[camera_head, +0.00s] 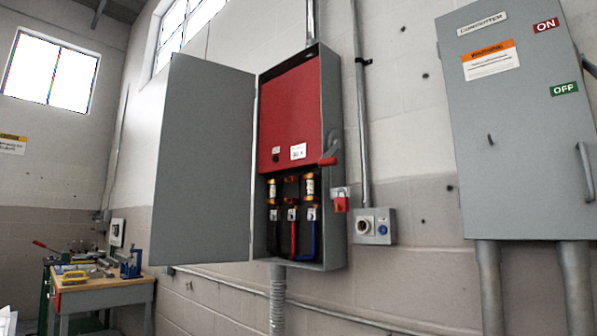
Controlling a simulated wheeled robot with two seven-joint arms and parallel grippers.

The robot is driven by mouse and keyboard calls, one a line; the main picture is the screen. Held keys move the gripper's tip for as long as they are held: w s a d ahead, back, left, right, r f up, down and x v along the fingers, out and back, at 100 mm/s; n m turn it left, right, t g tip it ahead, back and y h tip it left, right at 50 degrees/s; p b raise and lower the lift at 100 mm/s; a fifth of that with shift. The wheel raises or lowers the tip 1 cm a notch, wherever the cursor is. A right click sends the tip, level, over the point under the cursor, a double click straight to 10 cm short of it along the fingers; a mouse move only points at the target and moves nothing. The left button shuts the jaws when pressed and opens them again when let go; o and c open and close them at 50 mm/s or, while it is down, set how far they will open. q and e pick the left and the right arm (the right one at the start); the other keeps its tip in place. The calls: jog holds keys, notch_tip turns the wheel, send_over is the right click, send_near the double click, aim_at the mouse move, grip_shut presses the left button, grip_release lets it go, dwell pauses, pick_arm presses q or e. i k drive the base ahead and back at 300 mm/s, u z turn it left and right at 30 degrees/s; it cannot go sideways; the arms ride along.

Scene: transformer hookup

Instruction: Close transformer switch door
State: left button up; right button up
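The transformer switch box (334,200) is mounted on the wall in the middle of the view. Its grey door (204,160) is hinged on the box's left side and stands wide open, swung out to the left. Inside, a red panel (291,112) covers the upper part. Below it are fuses (310,186) and black, red and blue cables (314,238). A lever with a red grip (328,161) is on the box's right side. Neither of my grippers is in view.
A red padlock (341,203) and a small grey socket box (374,227) are right of the switch box. A large closed grey cabinet (520,130) stands further right. A cluttered workbench (100,293) is at the lower left. Conduits run along the wall.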

aim_at(201, 203)
jog(key=u, duration=2.3)
jog(key=i, duration=1.4)
jog(key=z, duration=1.05)
